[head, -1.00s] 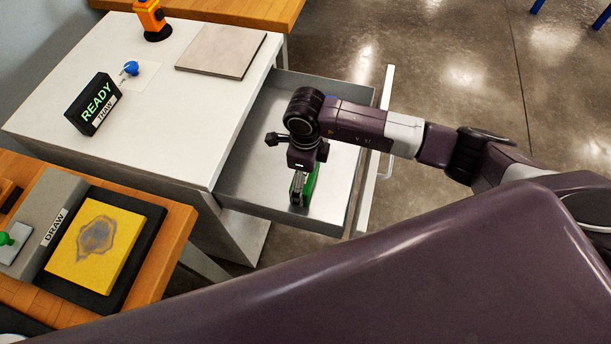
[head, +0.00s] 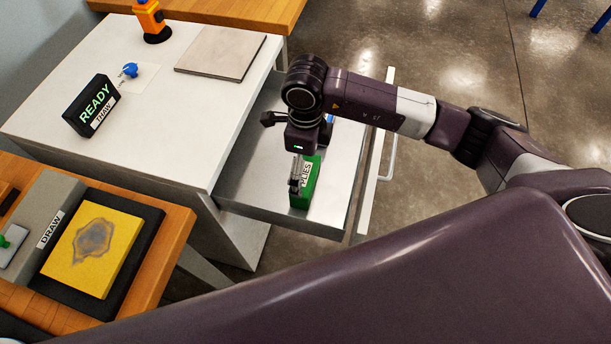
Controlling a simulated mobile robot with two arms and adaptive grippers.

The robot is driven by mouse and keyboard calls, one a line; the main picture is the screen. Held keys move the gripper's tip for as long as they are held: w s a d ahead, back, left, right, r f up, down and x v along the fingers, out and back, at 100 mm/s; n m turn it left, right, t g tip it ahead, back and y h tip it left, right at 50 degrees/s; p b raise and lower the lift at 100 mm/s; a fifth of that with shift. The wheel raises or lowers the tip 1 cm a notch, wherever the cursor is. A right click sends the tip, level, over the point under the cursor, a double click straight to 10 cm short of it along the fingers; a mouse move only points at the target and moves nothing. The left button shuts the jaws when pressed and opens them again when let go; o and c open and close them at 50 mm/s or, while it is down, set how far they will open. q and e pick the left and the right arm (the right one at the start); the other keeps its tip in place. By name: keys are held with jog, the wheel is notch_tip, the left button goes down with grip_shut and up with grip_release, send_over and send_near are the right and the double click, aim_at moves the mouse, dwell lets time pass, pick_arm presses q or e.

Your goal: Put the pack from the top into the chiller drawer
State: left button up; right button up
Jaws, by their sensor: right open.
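The green pack (head: 303,190) with a white label ending in "PLIES" stands upright in the pulled-out chiller drawer (head: 245,180), near its front end. My right gripper (head: 294,188) points down into the drawer beside the left side of the pack. It is open, with its visible finger close to the pack; whether it touches cannot be told. The gripper and wrist hide part of the pack's top and some of the drawer floor. My left gripper is not in view.
A white cabinet top (head: 160,110) left of the drawer carries a READY sign (head: 92,105), a blue knob (head: 130,70) and a grey plate (head: 220,52). A small blue thing (head: 331,118) shows behind my wrist. A wooden bench with a yellow block (head: 95,245) is lower left.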

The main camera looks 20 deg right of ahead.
aim_at(306, 174)
jog(key=shift+r, duration=2.35)
